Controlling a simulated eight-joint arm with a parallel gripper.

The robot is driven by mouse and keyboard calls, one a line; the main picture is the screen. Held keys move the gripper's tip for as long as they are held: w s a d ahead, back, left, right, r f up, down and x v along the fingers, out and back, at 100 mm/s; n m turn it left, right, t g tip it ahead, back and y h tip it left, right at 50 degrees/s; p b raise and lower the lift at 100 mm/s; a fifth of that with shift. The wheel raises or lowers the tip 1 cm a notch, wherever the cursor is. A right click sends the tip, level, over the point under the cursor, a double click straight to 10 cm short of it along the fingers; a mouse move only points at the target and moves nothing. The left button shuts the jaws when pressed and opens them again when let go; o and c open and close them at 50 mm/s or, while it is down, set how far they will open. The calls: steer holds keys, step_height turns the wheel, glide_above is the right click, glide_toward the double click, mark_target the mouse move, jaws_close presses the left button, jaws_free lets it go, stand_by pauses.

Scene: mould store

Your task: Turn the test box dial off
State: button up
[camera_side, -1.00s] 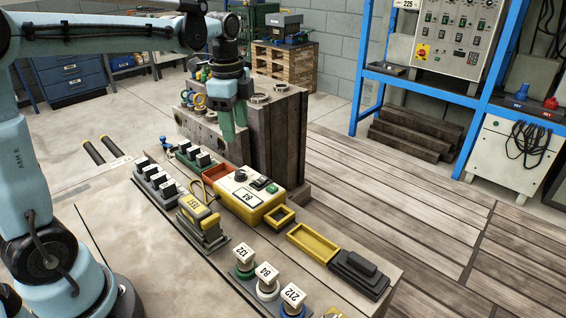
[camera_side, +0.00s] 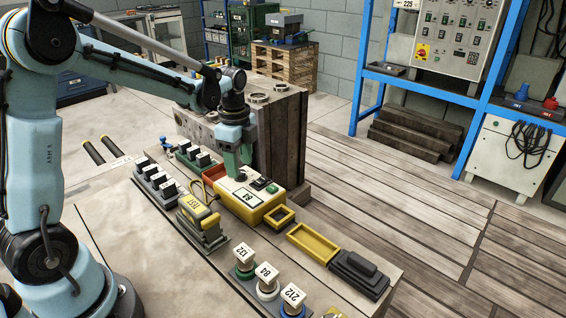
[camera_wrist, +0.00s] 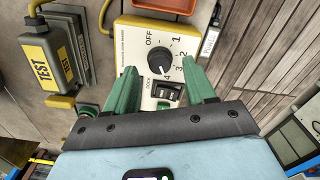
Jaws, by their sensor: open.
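The test box (camera_side: 262,207) is yellow with a white top and stands on the bench in the side view. In the wrist view its white face (camera_wrist: 130,38) carries a round black dial (camera_wrist: 158,54) marked OFF and 1 to 4. The dial's white mark appears to point near 4, away from OFF. A black switch (camera_wrist: 166,92) marked LOCK sits beside the dial. My gripper (camera_wrist: 162,84) is open, with its green fingers on either side of the LOCK switch, the dial just beyond the tips. In the side view my gripper (camera_side: 235,166) is low over the box and hides the dial.
Yellow frames (camera_side: 313,243) and numbered knobs (camera_side: 267,283) stand toward the front.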

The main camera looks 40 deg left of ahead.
steer(key=shift+f, duration=0.9)
jaws_close()
